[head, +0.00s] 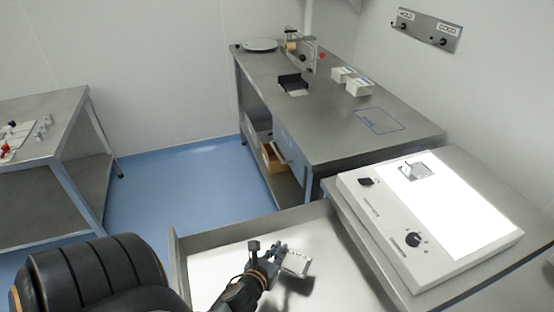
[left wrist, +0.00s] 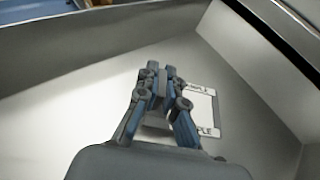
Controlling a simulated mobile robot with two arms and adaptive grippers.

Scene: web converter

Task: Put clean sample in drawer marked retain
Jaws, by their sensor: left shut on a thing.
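My left gripper (head: 274,259) is over an open drawer (head: 213,242) with a pale inside, at the bottom of the head view. It is shut on a small whitish sample (head: 297,264), which sticks out to the right of the fingers. In the left wrist view the fingers (left wrist: 160,88) are close together, and the sample (left wrist: 203,108) shows beside them as a pale square with dark lettering, partly hidden by them. I cannot tell whether the sample touches the drawer floor. Another clear sample piece (head: 413,171) lies on the lit panel. No drawer label is readable. My right gripper is not in view.
A light box (head: 375,222) with knobs and a bright panel stands right of the drawer. A steel bench (head: 340,130) behind holds white boxes (head: 358,87), a black tray (head: 293,82) and a round plate (head: 260,45). Another table (head: 30,150) stands at the left.

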